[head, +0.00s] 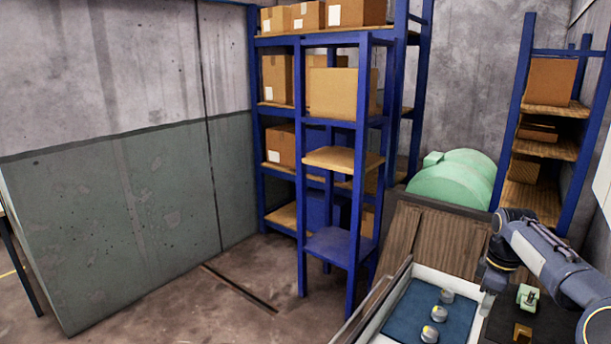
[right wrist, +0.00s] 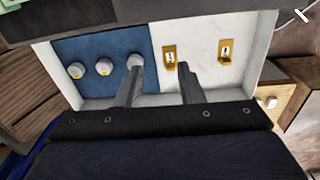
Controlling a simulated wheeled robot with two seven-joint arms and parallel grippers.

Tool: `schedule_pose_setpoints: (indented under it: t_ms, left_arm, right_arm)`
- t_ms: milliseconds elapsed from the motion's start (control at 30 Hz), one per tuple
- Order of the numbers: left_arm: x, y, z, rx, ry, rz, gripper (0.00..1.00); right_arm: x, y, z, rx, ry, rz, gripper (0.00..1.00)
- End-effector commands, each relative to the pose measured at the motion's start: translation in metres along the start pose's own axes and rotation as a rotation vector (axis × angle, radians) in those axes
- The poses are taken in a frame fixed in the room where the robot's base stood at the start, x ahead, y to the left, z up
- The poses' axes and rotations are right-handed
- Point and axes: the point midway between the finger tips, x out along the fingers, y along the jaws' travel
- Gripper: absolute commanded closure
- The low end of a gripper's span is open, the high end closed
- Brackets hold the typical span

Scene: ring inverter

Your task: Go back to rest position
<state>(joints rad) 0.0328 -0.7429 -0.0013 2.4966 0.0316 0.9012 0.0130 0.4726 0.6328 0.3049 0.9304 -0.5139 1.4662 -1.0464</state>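My right gripper (head: 488,300) hangs over the right part of a white-framed panel (head: 397,333) at the lower right of the head view. In the right wrist view its two fingers (right wrist: 160,72) are apart with nothing between them. A blue plate (head: 410,311) on the panel bears three round grey knobs (head: 439,313); they also show in the right wrist view (right wrist: 104,67). There, two brass-coloured switches (right wrist: 170,58) (right wrist: 226,50) sit on the white part. Whether the fingers touch the panel I cannot tell. My left gripper is out of view.
Blue shelving (head: 348,236) with cardboard boxes (head: 333,92) stands behind the panel. A second blue rack (head: 515,110) is at the right. A green rounded object (head: 455,178) lies behind a brown wooden board (head: 433,238). The floor at the left (head: 190,305) is clear.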

Motion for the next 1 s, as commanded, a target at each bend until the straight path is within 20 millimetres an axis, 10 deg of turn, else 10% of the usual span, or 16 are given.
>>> schedule_pose_setpoints:
  t_ms: [333,533,800,1000]
  left_arm:
    - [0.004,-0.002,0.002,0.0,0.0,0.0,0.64]
    - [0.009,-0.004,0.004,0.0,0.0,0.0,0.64]
    - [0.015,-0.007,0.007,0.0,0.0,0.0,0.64]
    - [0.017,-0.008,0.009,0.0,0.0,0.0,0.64]
  right_arm:
    - [-0.057,-0.079,-0.014,0.133,0.084,0.064,0.66]
    - [-0.081,-0.176,-0.004,0.335,0.204,0.076,0.66]
    - [-0.05,-0.323,0.027,0.713,0.427,-0.033,0.66]
    - [-0.015,-0.386,0.037,0.902,0.531,-0.144,0.66]
